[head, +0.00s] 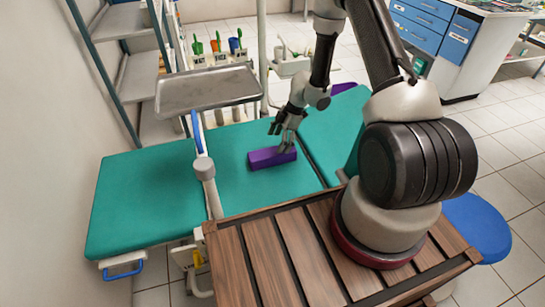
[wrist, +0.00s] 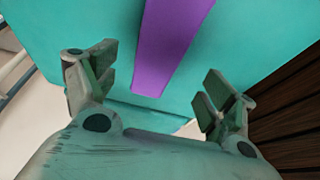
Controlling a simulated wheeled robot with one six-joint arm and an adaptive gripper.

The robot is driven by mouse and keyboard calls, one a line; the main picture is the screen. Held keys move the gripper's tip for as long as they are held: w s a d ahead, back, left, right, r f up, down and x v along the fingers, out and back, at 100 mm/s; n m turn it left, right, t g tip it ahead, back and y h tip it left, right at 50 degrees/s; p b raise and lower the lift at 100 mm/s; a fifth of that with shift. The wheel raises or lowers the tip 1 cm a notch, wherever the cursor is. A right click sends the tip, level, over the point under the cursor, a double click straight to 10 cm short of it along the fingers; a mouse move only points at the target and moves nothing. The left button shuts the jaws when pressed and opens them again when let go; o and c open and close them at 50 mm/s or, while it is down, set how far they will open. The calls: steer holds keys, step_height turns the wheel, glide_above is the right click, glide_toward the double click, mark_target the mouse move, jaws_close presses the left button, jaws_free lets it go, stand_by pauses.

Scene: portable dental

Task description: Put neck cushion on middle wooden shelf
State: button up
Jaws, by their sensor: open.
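The purple neck cushion (head: 271,158) is a small block lying on the green treatment bed in the head view. In the wrist view the cushion (wrist: 168,45) is a purple strip running up from between the fingers. My gripper (head: 285,134) is just above the cushion in the head view, near its right part. In the wrist view my gripper (wrist: 158,92) has its fingers spread wide, with the cushion between and beyond them; whether they touch it I cannot tell. I cannot pick out a middle wooden shelf for sure; a slatted wooden surface (head: 262,262) lies at the front, under my arm's base.
The green bed (head: 140,205) stretches across the middle. A metal tray (head: 207,88) on a pole stands left of my gripper. Grey metal shelves (head: 140,75) stand at the left wall. Another purple piece (head: 343,87) shows behind my arm. A blue stool (head: 478,228) is at the right.

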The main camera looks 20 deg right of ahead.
mark_target(274, 151)
steer(key=shift+x, duration=1)
steer(key=x, duration=0.5)
steer(key=shift+w+f, duration=0.15)
steer(key=shift+f, duration=0.2)
steer(key=c, duration=1.3)
steer(key=shift+o, duration=0.2)
steer(key=shift+r, duration=0.1)
